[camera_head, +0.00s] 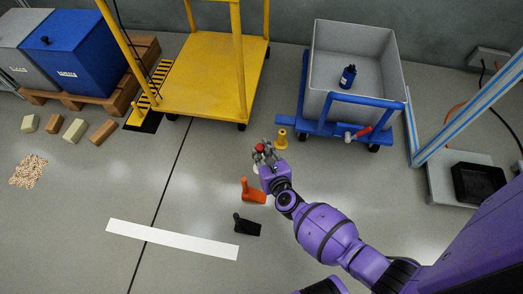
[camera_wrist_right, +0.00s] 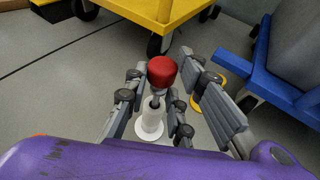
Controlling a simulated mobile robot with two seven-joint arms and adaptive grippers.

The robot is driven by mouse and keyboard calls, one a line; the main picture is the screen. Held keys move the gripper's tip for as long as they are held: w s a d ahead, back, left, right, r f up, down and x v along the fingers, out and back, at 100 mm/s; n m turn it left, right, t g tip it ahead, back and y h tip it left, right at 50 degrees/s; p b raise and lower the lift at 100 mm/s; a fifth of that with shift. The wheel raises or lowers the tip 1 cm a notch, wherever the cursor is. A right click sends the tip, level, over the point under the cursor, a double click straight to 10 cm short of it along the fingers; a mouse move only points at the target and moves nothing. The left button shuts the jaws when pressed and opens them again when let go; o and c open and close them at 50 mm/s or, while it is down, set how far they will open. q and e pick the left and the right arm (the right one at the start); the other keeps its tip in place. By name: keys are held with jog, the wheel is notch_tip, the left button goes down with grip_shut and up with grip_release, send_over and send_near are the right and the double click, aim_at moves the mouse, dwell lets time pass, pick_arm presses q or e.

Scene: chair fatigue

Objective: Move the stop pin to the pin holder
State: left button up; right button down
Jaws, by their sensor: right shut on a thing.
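My right gripper (camera_head: 264,154) is shut on the stop pin, which has a red knob (camera_head: 260,148). My left gripper is not in view.
A yellow cart (camera_head: 210,80) stands behind left, and a grey bin (camera_head: 325,95) on a blue cart (camera_head: 304,95) behind right. A white strip (camera_head: 170,239) crosses the clear floor.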

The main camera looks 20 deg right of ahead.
jog(key=shift+f, duration=0.75)
jog(key=shift+f, duration=0.3)
jog(key=c, duration=1.4)
grip_release()
jog(key=v, duration=1.2)
